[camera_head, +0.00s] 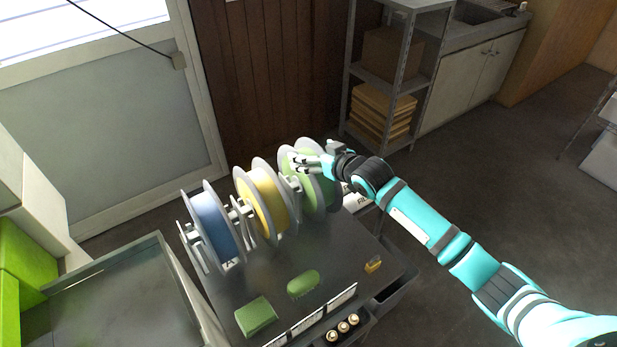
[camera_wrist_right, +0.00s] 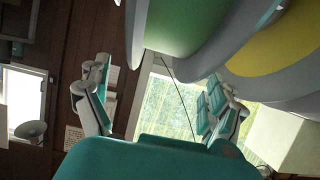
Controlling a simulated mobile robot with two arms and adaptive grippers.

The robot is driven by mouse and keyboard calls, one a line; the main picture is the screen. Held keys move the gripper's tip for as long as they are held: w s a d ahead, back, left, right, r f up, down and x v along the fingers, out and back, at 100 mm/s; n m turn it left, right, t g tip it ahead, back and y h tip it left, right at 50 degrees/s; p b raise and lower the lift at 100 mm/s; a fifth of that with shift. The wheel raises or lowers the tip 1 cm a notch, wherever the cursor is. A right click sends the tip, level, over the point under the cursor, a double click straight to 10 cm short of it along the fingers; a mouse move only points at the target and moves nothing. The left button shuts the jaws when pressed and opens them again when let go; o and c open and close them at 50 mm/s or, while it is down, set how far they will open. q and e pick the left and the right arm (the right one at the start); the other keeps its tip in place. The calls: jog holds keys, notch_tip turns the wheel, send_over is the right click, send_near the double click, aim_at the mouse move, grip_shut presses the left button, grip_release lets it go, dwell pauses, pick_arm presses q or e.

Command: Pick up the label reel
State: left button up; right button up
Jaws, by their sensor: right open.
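Three label reels with grey flanges stand upright in a row on a dark tabletop: a blue reel (camera_head: 212,228), a yellow reel (camera_head: 268,204) and a green reel (camera_head: 321,188). My right gripper (camera_head: 298,163) is open at the upper part of the green reel and hides some of it. In the right wrist view, the green reel (camera_wrist_right: 188,22) is close above the open fingers (camera_wrist_right: 150,92), with nothing clearly between them. The yellow reel (camera_wrist_right: 285,45) shows at the upper right there. Whether the fingers touch the green reel I cannot tell. My left gripper is not in view.
A green block (camera_head: 255,316), a rounded green item (camera_head: 303,284) and a small orange item (camera_head: 373,265) lie on the tabletop before the reels. Small cylinders (camera_head: 343,326) sit at the front edge. A metal shelf (camera_head: 378,80) stands behind; a grey tray (camera_head: 115,300) is at left.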

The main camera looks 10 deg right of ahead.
aim_at(308, 149)
jog(key=shift+x, duration=1.6)
jog(key=shift+s, duration=0.1)
jog(key=shift+d, duration=0.1)
jog(key=shift+c, duration=1.2)
jog(key=c, duration=1.4)
jog(key=shift+r, duration=0.15)
jog(key=shift+c, duration=0.5)
